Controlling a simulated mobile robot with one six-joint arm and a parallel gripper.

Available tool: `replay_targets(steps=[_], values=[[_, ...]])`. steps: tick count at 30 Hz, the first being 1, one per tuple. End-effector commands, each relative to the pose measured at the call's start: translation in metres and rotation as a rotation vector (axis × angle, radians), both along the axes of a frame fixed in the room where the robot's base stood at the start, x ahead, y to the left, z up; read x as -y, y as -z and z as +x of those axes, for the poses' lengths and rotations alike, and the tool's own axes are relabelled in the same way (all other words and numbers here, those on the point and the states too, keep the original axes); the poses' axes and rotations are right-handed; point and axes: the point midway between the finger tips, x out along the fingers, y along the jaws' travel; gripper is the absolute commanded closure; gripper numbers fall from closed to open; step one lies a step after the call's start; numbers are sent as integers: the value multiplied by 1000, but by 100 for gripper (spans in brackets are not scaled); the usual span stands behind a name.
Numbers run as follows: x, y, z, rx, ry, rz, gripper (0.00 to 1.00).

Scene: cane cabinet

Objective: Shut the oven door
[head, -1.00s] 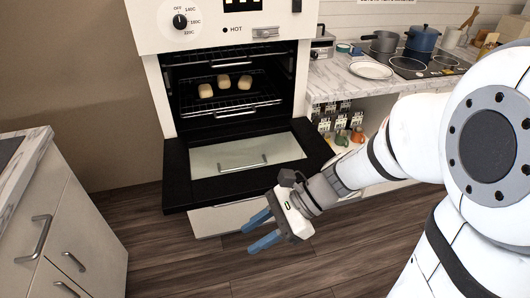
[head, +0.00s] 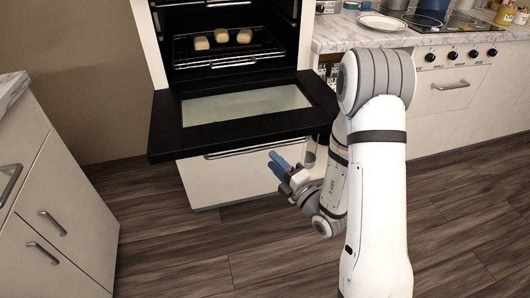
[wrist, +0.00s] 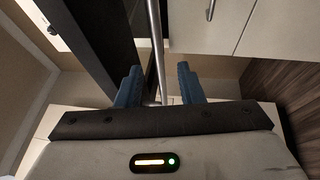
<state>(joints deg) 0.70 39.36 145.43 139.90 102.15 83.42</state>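The oven door (head: 245,131) is black with a pale window and hangs open, roughly level, below the oven cavity (head: 225,17). My gripper (head: 273,159) is just below the door's front edge in the head view, its blue fingers pointing up and left. In the wrist view my gripper (wrist: 158,85) is open, with the fingers apart. A thin metal bar (wrist: 154,40), apparently the door handle, runs between them in that picture. The dark door (wrist: 100,40) lies to its left. I cannot tell whether the fingers touch the bar or the door.
Three bread rolls (head: 221,36) lie on the oven rack (head: 230,60). A white drawer cabinet (head: 55,215) stands at the left. A counter (head: 375,38) with a plate (head: 382,23) and a stove is at the right. The wooden floor (head: 190,245) in front is clear.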

Motion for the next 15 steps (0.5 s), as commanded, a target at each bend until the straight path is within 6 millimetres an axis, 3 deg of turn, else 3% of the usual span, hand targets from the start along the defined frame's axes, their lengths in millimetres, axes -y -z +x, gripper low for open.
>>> replay_targets(steps=[15], values=[[-13, 2, 15, 8, 0, -2, 66]])
